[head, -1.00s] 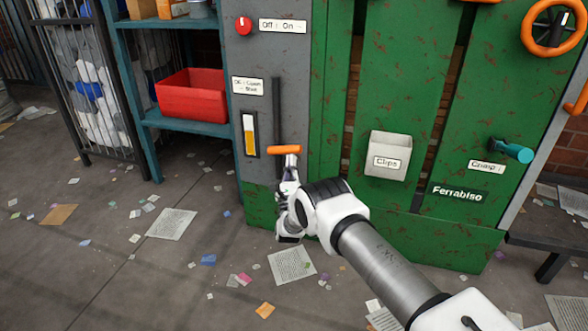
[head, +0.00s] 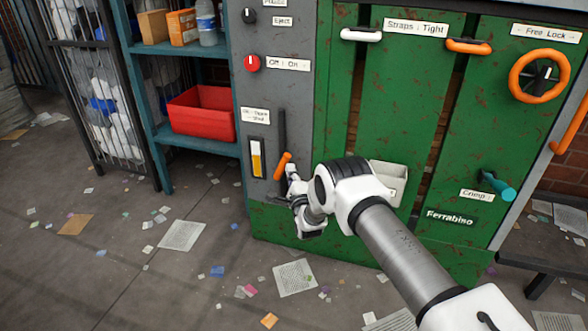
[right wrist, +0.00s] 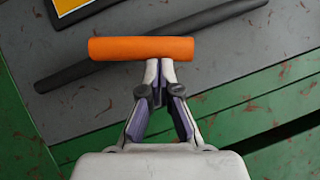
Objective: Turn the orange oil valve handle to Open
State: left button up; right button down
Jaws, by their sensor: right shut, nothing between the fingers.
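The orange oil valve handle (head: 283,165) is on the lower part of the grey panel, in front of a dark vertical pipe (head: 282,130). In the head view it is tilted, its upper end to the right. In the right wrist view the handle (right wrist: 125,48) lies across the picture. My right gripper (right wrist: 160,68) is shut and empty, its fingertips against or very close to the handle's near side, right of its middle. In the head view the right gripper (head: 291,172) is beside the handle, partly hidden by its own wrist. A small oil label (head: 255,116) is above. My left gripper is out of view.
A yellow and white gauge (head: 257,158) is left of the handle. A red knob (head: 251,63) is higher on the panel. A grey bin (head: 388,171) on the green press is partly behind my arm. Blue shelves with a red crate (head: 202,113) stand at left.

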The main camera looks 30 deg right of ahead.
aim_at(284, 163)
jog(key=n, duration=0.1)
jog(key=w+a+r+n+g+p, duration=0.1)
jog(key=shift+r+n+g+y, duration=0.25)
jog(key=shift+n+g+y, duration=0.05)
jog(key=shift+n+y, duration=0.1)
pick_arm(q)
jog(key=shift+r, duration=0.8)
pick_arm(e)
jog(key=shift+w+a, duration=0.1)
jog(key=shift+w, duration=0.15)
jog(key=shift+w+a+r, duration=0.1)
